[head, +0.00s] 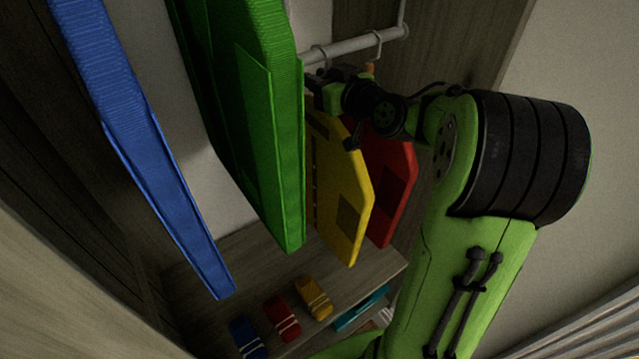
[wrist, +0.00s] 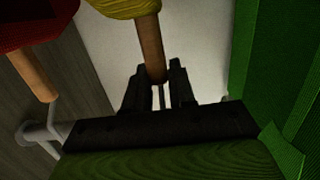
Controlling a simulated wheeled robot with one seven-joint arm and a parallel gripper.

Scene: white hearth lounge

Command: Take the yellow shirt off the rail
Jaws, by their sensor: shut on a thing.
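The yellow shirt (head: 343,195) hangs between the green shirt and the red shirt in the head view, its dark patch facing me. My gripper (wrist: 159,70) is shut on the brown wooden hanger (wrist: 150,42) of the yellow shirt, one dark finger on each side. In the head view my gripper (head: 330,78) is at the shirt's top, just below the rail (head: 352,46), partly hidden by the green shirt. I cannot tell whether the yellow shirt's hook rests on the rail.
The green shirt (head: 275,140) hangs close on the left, the blue shirt (head: 150,150) farther left. The red shirt (head: 397,185) hangs close behind on the right. A wooden shelf (head: 225,262) below holds folded blue, red and orange items (head: 314,298) and a teal one.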

